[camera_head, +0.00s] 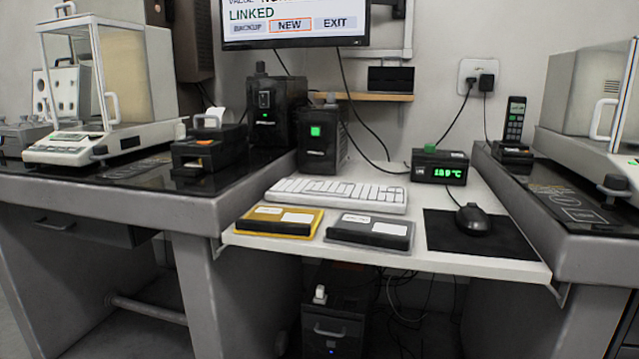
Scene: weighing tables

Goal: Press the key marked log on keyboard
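A white keyboard (338,194) lies on the white desk shelf between two heavy weighing tables. Its key labels are too small to read, so I cannot tell which key is marked log. A monitor (293,22) above shows "LINKED" and buttons BACKUP, NEW and EXIT; NEW has an orange outline. Neither of my grippers is in view.
In front of the keyboard lie a yellow box (281,222) and a grey box (370,230). To the right are a black mouse (473,218) on a dark mat (508,243) and a green-digit display (439,170). Balances (110,90) stand on the side tables.

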